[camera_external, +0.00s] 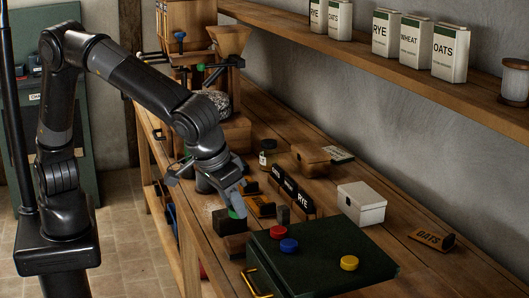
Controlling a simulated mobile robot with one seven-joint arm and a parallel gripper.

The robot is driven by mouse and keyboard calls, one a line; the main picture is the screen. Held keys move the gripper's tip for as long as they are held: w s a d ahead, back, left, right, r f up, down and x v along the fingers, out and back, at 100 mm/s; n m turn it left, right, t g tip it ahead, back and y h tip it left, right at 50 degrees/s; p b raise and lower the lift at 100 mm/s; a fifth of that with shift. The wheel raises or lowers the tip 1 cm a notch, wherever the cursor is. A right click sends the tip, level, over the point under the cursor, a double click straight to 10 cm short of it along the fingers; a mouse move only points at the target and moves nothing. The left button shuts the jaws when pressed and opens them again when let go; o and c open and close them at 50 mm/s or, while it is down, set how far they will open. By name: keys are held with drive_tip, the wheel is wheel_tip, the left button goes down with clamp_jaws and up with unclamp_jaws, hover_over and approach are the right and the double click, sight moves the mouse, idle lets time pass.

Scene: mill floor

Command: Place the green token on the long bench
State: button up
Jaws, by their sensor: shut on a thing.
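The green token (237,212) is a small round disc, partly hidden at the tips of my gripper (235,205). My gripper points down and is shut on it, over the near edge of the long bench (403,226), beside small dark wooden blocks (231,222). I cannot tell whether the token touches anything below it. The long wooden bench runs from the back left to the front right along the wall.
A dark green case (325,250) stands at the front, bearing a red token (277,231), a blue token (289,245) and a yellow token (349,263). A white box (361,204), black label blocks (304,203) and an OATS sign (432,239) stand beyond it.

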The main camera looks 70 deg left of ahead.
drive_tip(key=s+a+f+n+g+y, duration=0.15)
drive_tip(key=a+n, duration=0.25)
drive_tip(key=a, duration=0.5)
drive_tip(key=s+a+f+n+y, duration=0.1)
drive_tip(key=s+a+f+n, duration=0.25)
drive_tip(key=a, duration=0.55)
drive_tip(key=s+a+f+n+g+y, duration=0.1)
drive_tip(key=a+f+n, duration=0.1)
drive_tip(key=a+n, duration=0.5)
drive_tip(key=m, duration=0.2)
hover_over(204, 211)
drive_tip(key=d, duration=0.2)
drive_tip(key=f, duration=0.7)
drive_tip(key=shift+s+a+f, duration=0.15)
drive_tip(key=shift+a, duration=0.05)
drive_tip(key=shift+f, duration=2.05)
drive_tip(key=o, duration=0.5)
drive_tip(key=shift+f, duration=0.15)
drive_tip(key=o, duration=0.4)
drive_tip(key=shift+o, duration=0.2)
